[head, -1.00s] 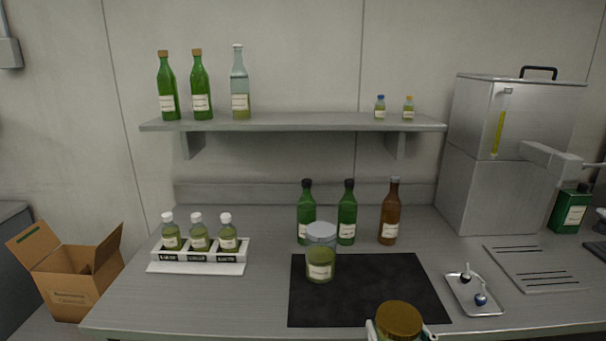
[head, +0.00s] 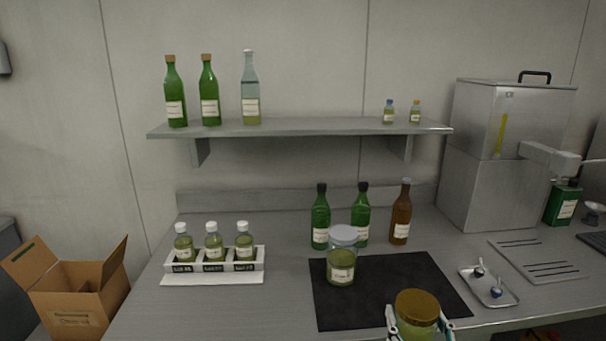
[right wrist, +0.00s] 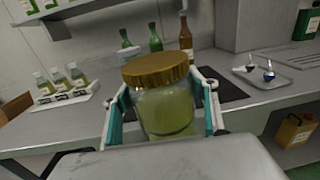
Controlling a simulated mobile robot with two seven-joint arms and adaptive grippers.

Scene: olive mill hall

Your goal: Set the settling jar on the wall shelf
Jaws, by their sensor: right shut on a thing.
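A glass jar with a gold lid and yellow-green contents (head: 417,309) is at the bottom of the head view, and it fills the middle of the right wrist view (right wrist: 165,105). My right gripper (head: 420,328) is shut around its sides and holds it upright in front of the bench's front edge. The wall shelf (head: 300,128) carries two green bottles and a clear bottle (head: 250,95) at its left and two small vials (head: 388,113) at its right. Its middle is bare. A second jar, with a grey lid (head: 341,258), stands on the dark mat (head: 400,300). My left gripper is out of view.
Two green bottles (head: 320,220) and a brown bottle (head: 401,215) stand behind the mat, below the shelf. A white rack (head: 213,265) of small bottles is at left, a small metal tray (head: 488,290) at right. A steel machine (head: 490,150) stands beside the shelf's right end.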

